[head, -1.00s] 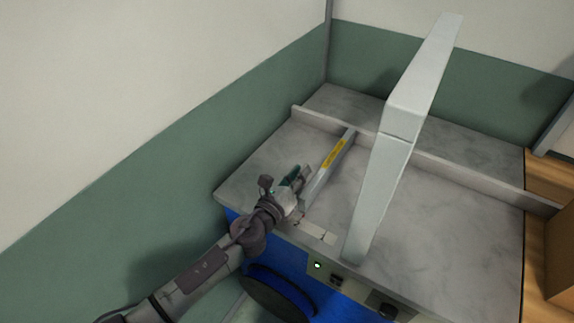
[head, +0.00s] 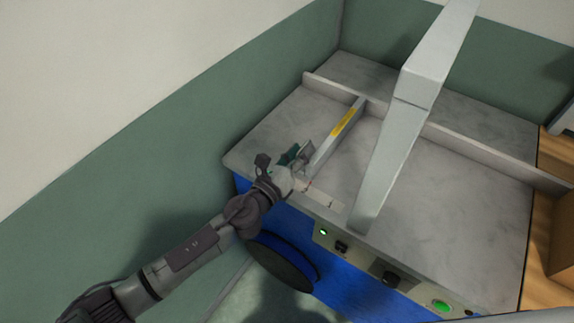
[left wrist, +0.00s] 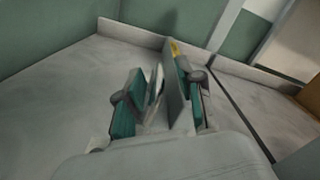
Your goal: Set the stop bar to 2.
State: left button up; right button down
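The stop bar, a grey metal bar with a yellow label (head: 343,124), stands on the grey marbled table top at left. It runs from the long rear fence to near the front edge. My left gripper (head: 300,160) is at the bar's front end. In the left wrist view the gripper (left wrist: 165,103) has its fingers apart, with the bar (left wrist: 174,92) between them, close to the right finger. A narrow gap shows on the left finger's side. A pale scale strip (head: 322,195) with a red mark lies at the front edge, partly hidden by the gripper. My right gripper is not in view.
A tall light-grey arm (head: 392,150) slants over the table right of the bar. The rear fence (head: 470,147) crosses the table. A blue front (head: 345,270) has a panel with switches and green lights. A green and white wall stands close at left.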

pick_arm(q)
jog(key=v, duration=0.7)
jog(key=shift+s+a, duration=0.1)
jog(key=shift+s, duration=0.05)
jog(key=shift+r, duration=0.1)
